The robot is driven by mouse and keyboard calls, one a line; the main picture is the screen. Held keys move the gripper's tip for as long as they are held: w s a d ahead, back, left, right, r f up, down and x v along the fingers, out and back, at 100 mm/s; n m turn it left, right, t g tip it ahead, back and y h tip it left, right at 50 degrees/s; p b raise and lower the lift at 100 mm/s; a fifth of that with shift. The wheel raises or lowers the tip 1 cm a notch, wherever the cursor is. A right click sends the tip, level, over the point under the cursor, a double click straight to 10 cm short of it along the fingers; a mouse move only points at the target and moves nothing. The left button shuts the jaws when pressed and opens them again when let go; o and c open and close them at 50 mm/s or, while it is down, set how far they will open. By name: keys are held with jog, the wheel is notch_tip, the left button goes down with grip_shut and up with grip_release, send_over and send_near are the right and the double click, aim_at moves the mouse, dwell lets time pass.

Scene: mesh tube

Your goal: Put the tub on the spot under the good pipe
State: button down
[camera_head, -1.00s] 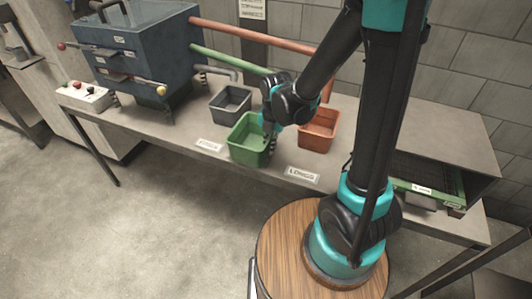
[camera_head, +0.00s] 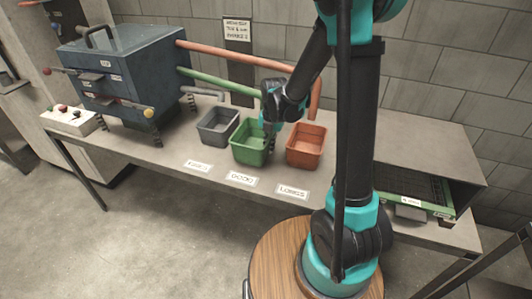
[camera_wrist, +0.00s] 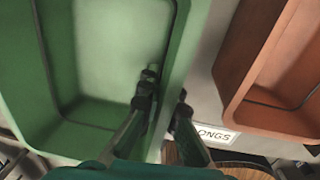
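The green tub (camera_head: 246,155) stands upright on the bench (camera_head: 140,150), between the grey and orange tubs and behind the "GOOD" label (camera_head: 242,178). My gripper (camera_head: 268,143) is at its right wall. In the wrist view the fingers (camera_wrist: 167,100) straddle that wall of the green tub (camera_wrist: 105,60), one inside and one outside, close against the rim. The green pipe (camera_head: 222,82) slopes down right from the blue machine toward the space above this tub. Its outlet is hidden by my arm. The tub looks empty.
The grey tub (camera_head: 218,137) is close on the left, under a short grey pipe (camera_head: 203,91). The orange tub (camera_head: 304,158) is close on the right, near the orange pipe (camera_head: 250,54). The blue machine (camera_head: 120,65) fills the bench's left. The front strip with labels is clear.

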jog(key=w+d, duration=0.1)
jog(key=w, duration=0.3)
jog(key=w+d, duration=0.1)
jog(key=w, duration=0.1)
jog(key=shift+w+d+f, duration=0.1)
jog(key=shift+w+d, duration=0.25)
jog(key=shift+s+f, duration=0.1)
jog(key=shift+f, duration=0.9)
jog(key=c, duration=1.6)
grip_release()
jog(key=shift+c, duration=0.2)
jog(key=shift+r, duration=0.1)
